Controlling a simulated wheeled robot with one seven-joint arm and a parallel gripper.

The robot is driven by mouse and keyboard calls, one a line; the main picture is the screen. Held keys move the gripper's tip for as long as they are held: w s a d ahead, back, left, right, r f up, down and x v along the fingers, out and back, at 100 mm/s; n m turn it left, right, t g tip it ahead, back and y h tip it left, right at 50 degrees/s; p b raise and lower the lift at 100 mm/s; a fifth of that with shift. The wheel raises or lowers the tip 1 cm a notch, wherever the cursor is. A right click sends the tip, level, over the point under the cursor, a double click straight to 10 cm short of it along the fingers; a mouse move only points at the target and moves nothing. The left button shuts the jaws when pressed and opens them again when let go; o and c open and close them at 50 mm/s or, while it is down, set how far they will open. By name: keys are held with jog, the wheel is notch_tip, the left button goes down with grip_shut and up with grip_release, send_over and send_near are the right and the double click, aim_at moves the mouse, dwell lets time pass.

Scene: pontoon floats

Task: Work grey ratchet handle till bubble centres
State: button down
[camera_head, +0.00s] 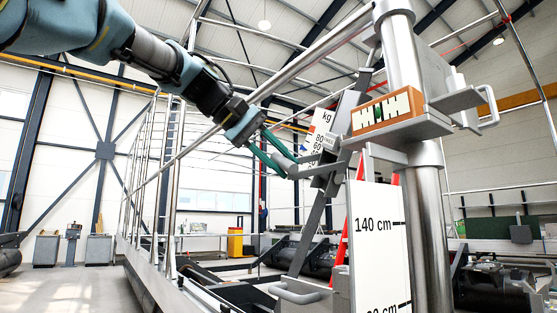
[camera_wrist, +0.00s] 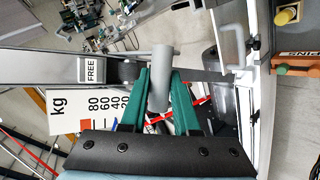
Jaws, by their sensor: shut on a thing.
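My gripper (camera_head: 279,153) has its green fingers closed around the grey ratchet handle (camera_head: 303,160) in the head view. In the wrist view, the handle (camera_wrist: 161,72) is a grey cylinder between the fingertips (camera_wrist: 159,92). The handle meets a dark mechanism on a slanted grey bar (camera_head: 325,215). The bubble level (camera_head: 402,104) is an orange-brown housing with a pale vial on a bracket, right of my gripper. A green patch, probably the bubble, shows near the vial's middle among dark marks. Whether it is exactly centred is too small to tell.
A kg scale board (camera_head: 321,128) stands just behind the handle, and a FREE label (camera_wrist: 91,69) shows beside it. A thick steel post (camera_head: 428,230) and a 140 cm height board (camera_head: 379,245) stand to the right. A steel rail (camera_head: 310,55) runs close above my gripper.

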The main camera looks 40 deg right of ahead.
jog(key=shift+s+d+r, duration=0.1)
jog(key=shift+s+r, duration=0.3)
jog(key=shift+r, duration=0.3)
jog(key=c, duration=0.7)
grip_release()
jog(key=shift+o, duration=0.2)
jog(key=b+v, duration=0.1)
jog(key=v, duration=0.9)
jog(key=shift+a+r, duration=0.15)
jog(key=shift+a, duration=0.15)
